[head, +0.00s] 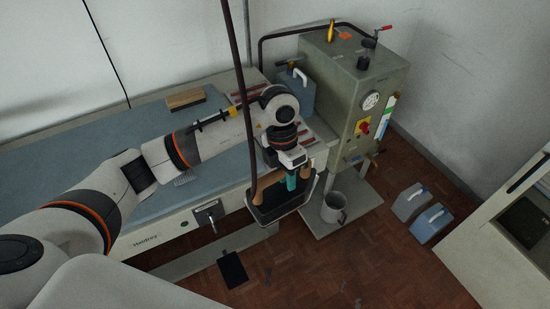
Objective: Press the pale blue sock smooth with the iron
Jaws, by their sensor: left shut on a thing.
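My left gripper (291,171) is beyond the front right corner of the blue-topped pressing table (135,120). It is shut on an upright teal grip (291,182), which looks like the iron's handle. A dark hose (240,90) comes down from above to this spot. I cannot make out the pale blue sock; my left arm covers part of the blue tabletop. My right gripper is not in view.
A wooden block (185,98) lies at the table's back. A grey-green boiler cabinet (345,85) stands at the right, with a blue jug (297,92) beside it. A grey bucket (333,208) stands below. Two jugs (431,223) stand on the floor near a pale cabinet (495,235).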

